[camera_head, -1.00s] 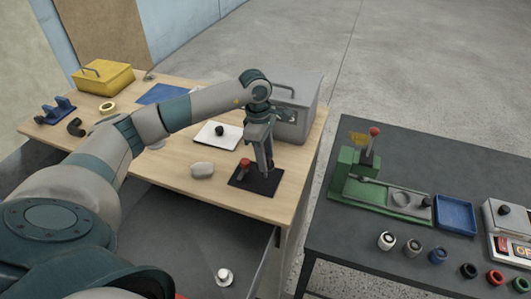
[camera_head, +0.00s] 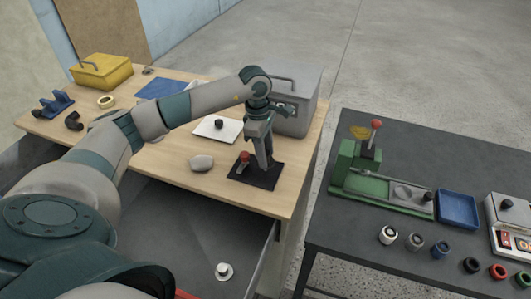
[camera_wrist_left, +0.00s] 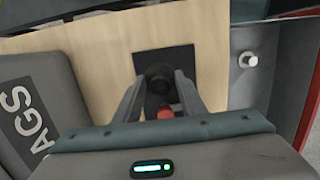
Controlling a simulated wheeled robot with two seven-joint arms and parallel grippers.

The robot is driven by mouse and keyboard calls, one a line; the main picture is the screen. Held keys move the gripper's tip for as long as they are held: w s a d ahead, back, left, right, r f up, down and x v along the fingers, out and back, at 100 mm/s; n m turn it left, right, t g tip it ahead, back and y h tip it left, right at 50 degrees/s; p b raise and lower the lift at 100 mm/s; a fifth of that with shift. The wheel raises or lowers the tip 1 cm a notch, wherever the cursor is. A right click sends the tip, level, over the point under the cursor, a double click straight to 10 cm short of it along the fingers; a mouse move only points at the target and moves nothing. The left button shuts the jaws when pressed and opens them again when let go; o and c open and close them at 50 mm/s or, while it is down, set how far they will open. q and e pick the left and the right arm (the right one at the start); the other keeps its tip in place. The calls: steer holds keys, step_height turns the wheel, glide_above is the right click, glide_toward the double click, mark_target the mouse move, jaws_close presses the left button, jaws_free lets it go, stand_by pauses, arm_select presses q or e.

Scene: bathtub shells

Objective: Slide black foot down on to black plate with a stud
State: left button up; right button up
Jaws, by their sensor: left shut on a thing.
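The black plate (camera_head: 242,173) lies flat near the right front of the wooden table. It also shows in the wrist view (camera_wrist_left: 184,60). My left gripper (camera_head: 266,164) points down over the plate. In the wrist view its fingers (camera_wrist_left: 158,84) are shut on a dark round piece, the black foot (camera_wrist_left: 157,75). The plate's stud is not visible, so I cannot tell whether the foot touches it. A red-topped part (camera_head: 244,156) stands on the plate close left of the fingers, and its red top (camera_wrist_left: 165,112) shows between them in the wrist view.
A grey toolbox (camera_head: 298,100) stands just behind my gripper. A white plate with a black knob (camera_head: 218,124) and a pale rounded lump (camera_head: 202,163) lie to the left. A dark table with a green press (camera_head: 380,192) stands to the right, beyond a gap.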

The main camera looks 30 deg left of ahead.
arm_select(q)
steer(key=shift+b, duration=0.7)
stand_by(1.1)
steer(key=shift+f+b, duration=1.55)
steer(key=shift+b, duration=0.1)
stand_by(1.5)
stand_by(0.3)
steer(key=o, duration=1.6)
steer(key=shift+r, duration=0.1)
steer(key=shift+r+p, duration=1.4)
steer(key=shift+r, duration=2)
